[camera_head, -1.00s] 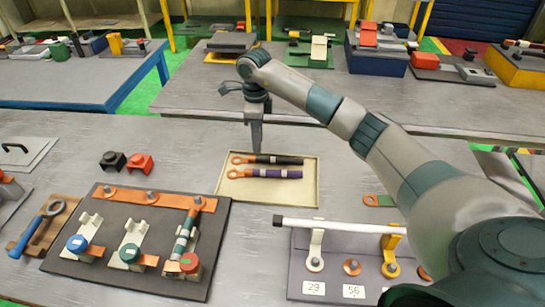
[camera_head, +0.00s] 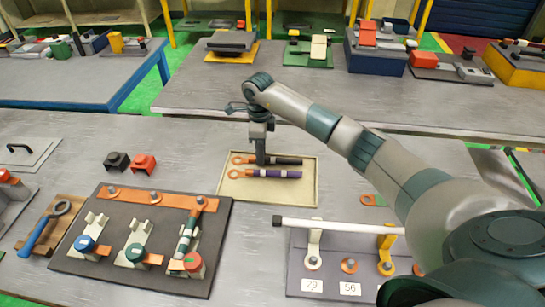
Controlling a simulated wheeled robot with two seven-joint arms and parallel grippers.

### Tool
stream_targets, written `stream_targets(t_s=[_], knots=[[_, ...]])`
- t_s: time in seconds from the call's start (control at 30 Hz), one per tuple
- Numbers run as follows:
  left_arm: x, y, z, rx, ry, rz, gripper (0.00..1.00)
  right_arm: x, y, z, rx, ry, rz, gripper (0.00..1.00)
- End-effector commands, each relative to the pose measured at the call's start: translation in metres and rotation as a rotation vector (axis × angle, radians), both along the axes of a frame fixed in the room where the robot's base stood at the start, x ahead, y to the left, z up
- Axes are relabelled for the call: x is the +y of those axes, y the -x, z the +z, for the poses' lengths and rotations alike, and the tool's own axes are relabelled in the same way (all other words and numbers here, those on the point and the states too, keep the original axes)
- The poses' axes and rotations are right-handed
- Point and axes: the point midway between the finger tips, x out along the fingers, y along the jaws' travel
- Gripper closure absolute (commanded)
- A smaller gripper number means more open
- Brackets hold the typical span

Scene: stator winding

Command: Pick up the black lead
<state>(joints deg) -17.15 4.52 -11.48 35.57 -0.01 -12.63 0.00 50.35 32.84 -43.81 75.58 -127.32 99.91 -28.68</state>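The black lead (camera_head: 289,161), with an orange ring terminal at its left end and a pale band, lies in a shallow beige tray (camera_head: 236,195). A similar purple lead (camera_head: 288,173) lies parallel just in front of it in the tray. My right gripper (camera_head: 261,161) points straight down, with its fingertips at the black lead left of the pale band. Its fingers overlap from this side, so I cannot see whether they are open or closed around the lead. My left gripper is not in view.
A dark board (camera_head: 80,258) with three terminal blocks stands front left of the tray. A grey fixture (camera_head: 300,262) with a white bar (camera_head: 325,224) stands front right. A black block (camera_head: 117,161) and a red block (camera_head: 144,163) sit left of the tray.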

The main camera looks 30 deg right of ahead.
Motion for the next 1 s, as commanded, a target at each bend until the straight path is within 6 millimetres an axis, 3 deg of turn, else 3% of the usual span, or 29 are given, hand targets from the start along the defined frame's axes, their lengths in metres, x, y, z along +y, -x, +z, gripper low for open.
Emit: stream_targets(t_s=[0.17, 0.6, 0.73, 1.0], knots=[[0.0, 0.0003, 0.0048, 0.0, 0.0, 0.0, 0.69, -0.0002, 0.0002, -0.0103, 0.0, 0.0, 0.0, 0.74], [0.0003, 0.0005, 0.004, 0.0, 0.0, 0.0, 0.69, -0.0004, 0.0001, -0.0109, 0.0, 0.001, 0.001, 0.74], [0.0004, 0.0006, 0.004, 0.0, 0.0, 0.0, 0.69, -0.0004, 0.0001, -0.0108, 0.0, 0.001, 0.001, 1.0], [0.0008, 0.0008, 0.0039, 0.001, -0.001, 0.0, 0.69, -0.0005, -0.0001, -0.0104, -0.001, 0.001, 0.001, 1.0]])
